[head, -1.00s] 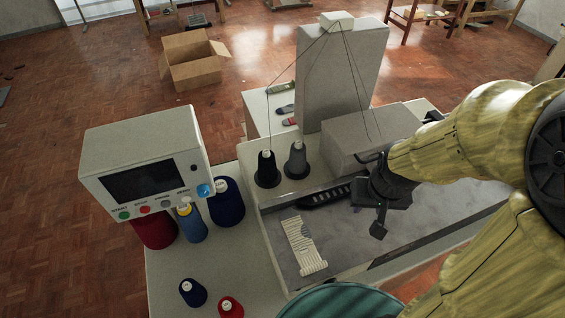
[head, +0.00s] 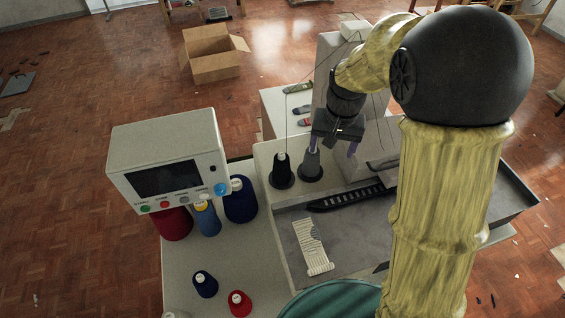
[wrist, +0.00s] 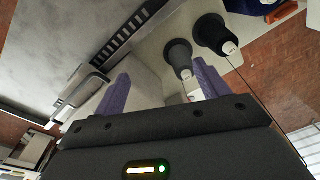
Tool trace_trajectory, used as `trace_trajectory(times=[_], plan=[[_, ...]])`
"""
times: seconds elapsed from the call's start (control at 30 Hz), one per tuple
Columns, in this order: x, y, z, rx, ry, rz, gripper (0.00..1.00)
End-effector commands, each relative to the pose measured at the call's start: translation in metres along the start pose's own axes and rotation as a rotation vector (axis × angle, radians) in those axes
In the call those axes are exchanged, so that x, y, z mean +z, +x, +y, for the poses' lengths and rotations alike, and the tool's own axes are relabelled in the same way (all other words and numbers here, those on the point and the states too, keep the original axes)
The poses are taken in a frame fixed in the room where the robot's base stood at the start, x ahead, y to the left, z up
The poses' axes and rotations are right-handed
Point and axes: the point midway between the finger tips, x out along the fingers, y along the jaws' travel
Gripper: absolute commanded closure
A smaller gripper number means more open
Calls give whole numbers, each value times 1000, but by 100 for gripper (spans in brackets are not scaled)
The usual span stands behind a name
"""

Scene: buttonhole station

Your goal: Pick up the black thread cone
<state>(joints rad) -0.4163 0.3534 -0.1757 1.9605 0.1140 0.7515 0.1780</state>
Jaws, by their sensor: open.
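The black thread cone (head: 281,173) stands upright on the white ledge at the back of the machine, with a pale tip. It also shows in the wrist view (wrist: 211,33), at upper right, with a thread running off its tip. A dark grey cone (head: 310,168) stands just right of it in the head view, nearer to my gripper. My gripper (head: 334,148) is open and empty, with purple fingers, above and right of the grey cone. In the wrist view the fingers (wrist: 161,78) are apart, and the right one is close to the grey cone's tip (wrist: 179,58).
A control box with a screen (head: 167,160) stands left. Blue (head: 240,203), light blue and red cones stand beneath and beside it; smaller navy (head: 205,284) and red (head: 239,303) cones stand in front. A grey machine block rises behind my gripper. Thin threads hang from its top.

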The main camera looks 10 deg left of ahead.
Motion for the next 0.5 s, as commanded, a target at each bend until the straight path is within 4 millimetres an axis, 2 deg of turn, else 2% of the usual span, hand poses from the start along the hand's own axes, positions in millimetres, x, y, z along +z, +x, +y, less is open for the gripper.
trace_trajectory(times=[0.03, 0.1, 0.23, 0.33, 0.5], plan=[[-13, -8, -25, 5, -17, -14, 26], [-25, -12, -55, 11, -27, -35, 26], [-37, -19, -104, 26, -47, -64, 26], [-40, -22, -127, 34, -59, -74, 26], [-42, -22, -136, 37, -59, -80, 26]])
